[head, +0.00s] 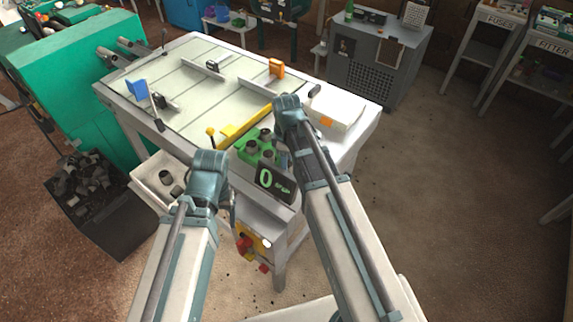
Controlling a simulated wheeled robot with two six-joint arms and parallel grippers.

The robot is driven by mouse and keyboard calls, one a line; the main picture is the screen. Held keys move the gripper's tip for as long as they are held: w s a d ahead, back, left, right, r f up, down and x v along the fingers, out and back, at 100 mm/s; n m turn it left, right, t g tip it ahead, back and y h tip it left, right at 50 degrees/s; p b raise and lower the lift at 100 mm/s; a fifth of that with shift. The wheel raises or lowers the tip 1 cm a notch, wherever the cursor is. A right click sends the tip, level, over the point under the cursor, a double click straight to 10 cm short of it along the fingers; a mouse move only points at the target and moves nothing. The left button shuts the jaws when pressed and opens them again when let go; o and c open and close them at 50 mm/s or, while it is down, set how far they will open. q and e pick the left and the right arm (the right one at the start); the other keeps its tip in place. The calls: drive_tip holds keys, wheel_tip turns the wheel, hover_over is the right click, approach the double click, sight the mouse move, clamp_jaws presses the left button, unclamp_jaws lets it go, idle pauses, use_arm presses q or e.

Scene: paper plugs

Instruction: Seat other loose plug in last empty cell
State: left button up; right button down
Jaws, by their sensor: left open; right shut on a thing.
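A green block (243,156) with several round cells stands at the near edge of the table, with grey-brown plugs (252,147) upright in some of its cells. My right gripper (283,157) is at the right side of the block, pointing down. It is shut on a plug, mostly hidden by my arm. I cannot tell whether that plug is in a cell or above it. My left gripper (232,208) is open and apart from the block, lower and nearer to me, right of a white bin (146,183). Loose plugs (166,177) lie in that bin.
A black display (275,184) reading 0 stands in front of the block. A yellow bar (246,122) lies behind it. A white box (337,108) sits at the table's right. A red-and-yellow switch box (252,241) hangs below the table edge. A dark scrap crate (101,205) stands left.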

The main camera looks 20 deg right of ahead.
drive_tip(key=shift+f, duration=0.1)
drive_tip(key=shift+c, duration=1.9)
unclamp_jaws()
wheel_tip(320, 180, up, 12)
drive_tip(key=p, duration=1.2)
drive_tip(key=s+a+m+h, duration=0.1)
drive_tip(key=s+a+m, duration=0.7)
drive_tip(key=s, duration=0.6)
drive_tip(key=shift+s+a+r, duration=0.2)
drive_tip(key=shift+a, duration=1.05)
